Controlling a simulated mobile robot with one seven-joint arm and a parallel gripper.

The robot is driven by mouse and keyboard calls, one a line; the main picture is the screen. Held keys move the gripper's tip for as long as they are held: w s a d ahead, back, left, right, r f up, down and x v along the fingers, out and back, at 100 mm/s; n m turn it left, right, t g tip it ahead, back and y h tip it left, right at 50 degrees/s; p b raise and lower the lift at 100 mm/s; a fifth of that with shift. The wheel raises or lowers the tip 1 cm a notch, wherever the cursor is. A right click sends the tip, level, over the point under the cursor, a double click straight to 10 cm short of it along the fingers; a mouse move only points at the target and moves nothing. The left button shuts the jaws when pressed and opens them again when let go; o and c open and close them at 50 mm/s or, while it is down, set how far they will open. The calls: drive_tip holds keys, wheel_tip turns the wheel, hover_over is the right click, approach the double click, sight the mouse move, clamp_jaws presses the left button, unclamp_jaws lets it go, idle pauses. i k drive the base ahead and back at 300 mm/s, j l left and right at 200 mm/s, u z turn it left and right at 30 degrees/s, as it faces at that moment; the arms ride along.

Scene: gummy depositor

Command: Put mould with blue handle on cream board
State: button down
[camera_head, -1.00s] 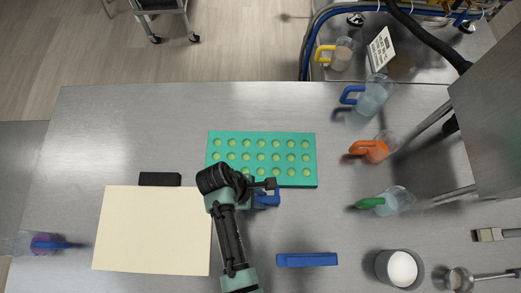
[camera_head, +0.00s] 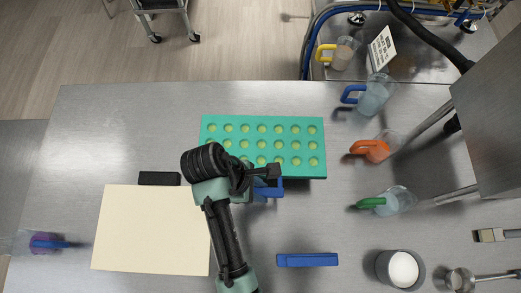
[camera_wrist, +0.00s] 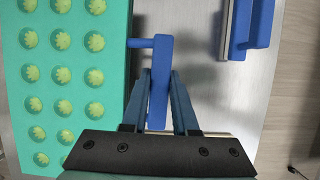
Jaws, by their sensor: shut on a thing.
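The mould (camera_head: 262,119) is a teal slab with rows of round cavities holding yellow-green pieces. It is at the middle of the table in the head view and fills the left of the wrist view (camera_wrist: 115,20). Its blue handle (camera_head: 270,187) sticks out from its near side. My gripper (camera_wrist: 160,78) is shut on this handle, one finger on each side. The mould appears raised above the table. The cream board (camera_head: 150,230) lies flat at the left front, with bare top. My arm hides part of the mould's near edge.
A black block (camera_head: 159,179) lies at the board's far edge. A blue-handled tool (camera_head: 307,260) lies right of my arm. Jugs with blue (camera_head: 374,96), orange (camera_head: 372,151) and green (camera_head: 397,200) handles stand at the right. A purple-and-blue item (camera_head: 47,243) is left of the board.

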sight(154, 240)
drive_tip(key=k+j, duration=0.35)
drive_tip(key=k, duration=0.25)
drive_tip(key=k+j, duration=0.4)
drive_tip(key=k, duration=0.15)
drive_tip(key=k+l+u, duration=0.05)
